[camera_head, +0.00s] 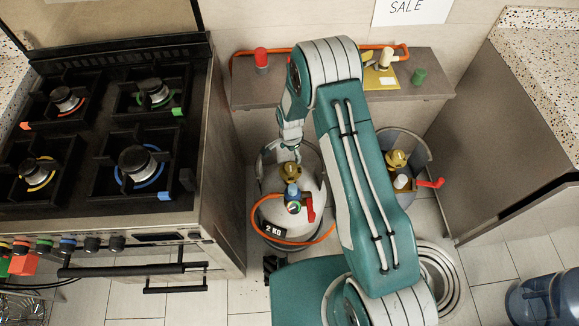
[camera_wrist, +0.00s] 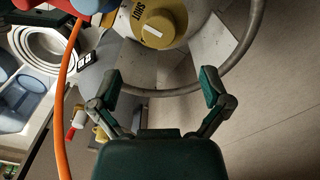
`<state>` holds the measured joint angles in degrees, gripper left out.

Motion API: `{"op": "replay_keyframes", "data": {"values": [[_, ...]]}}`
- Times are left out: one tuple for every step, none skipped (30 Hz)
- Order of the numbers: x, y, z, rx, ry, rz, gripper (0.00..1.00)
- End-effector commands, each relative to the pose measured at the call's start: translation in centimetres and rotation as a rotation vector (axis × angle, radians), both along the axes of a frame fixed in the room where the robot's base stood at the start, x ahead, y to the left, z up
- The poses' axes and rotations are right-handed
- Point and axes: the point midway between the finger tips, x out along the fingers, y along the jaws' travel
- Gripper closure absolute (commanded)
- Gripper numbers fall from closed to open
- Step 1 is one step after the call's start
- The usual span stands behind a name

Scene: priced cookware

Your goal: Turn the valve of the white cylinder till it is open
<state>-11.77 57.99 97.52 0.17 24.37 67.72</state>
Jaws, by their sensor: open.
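The white cylinder (camera_head: 309,172) stands on the floor right of the stove, with a "2 KG" label and an orange hose around it. Its yellow valve (camera_head: 290,171) sits on top, and a blue fitting with a red lever is in front. In the wrist view the valve knob (camera_wrist: 158,26) shows the word "SHUT" and a white bar. The cylinder's round rim (camera_wrist: 240,62) curves around it. My gripper (camera_head: 290,152) is above the back of the cylinder, close behind the valve. In the wrist view my gripper (camera_wrist: 160,86) has its fingers spread, empty and apart from the knob.
The stove (camera_head: 120,150) stands close on the left. A grey cylinder (camera_head: 415,150) with its own yellow valve and red lever stands on the right, partly hidden by my arm. A shelf (camera_head: 260,88) with small coloured fittings runs behind. A blue bottle (camera_head: 545,298) is at the lower right.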

Motion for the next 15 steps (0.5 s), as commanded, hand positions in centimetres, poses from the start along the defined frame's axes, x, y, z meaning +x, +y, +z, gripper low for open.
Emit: {"op": "replay_keyframes", "data": {"values": [[-0.1,0.0,-1.0,-0.001,0.004,0.0,0.03],[-0.2,0.0,-1.6,-0.001,0.005,0.0,0.03],[-0.1,0.0,-2.4,-0.001,0.004,0.0,0.03],[-0.1,0.0,-3.0,-0.002,0.005,0.001,0.03],[-0.1,0.0,-3.5,-0.001,0.004,0.001,0.03],[-0.2,0.0,-4.3,-0.003,0.006,0.001,0.03],[-0.1,0.0,-4.8,-0.001,0.004,0.001,0.03],[-0.1,0.0,-5.3,-0.002,0.003,0.001,0.03],[-0.1,0.0,-6.0,-0.002,0.003,0.001,0.03],[-0.2,0.0,-6.5,-0.003,0.004,0.001,0.03],[-0.1,0.0,-6.9,-0.002,0.003,0.001,0.03],[-0.1,0.0,-7.5,-0.002,0.003,0.001,0.03],[-0.1,0.0,-7.8,-0.002,0.003,0.001,0.03],[-0.1,0.0,-8.1,-0.002,0.002,0.001,0.03],[-0.1,0.0,-8.5,-0.002,0.001,0.001,0.03]]}}
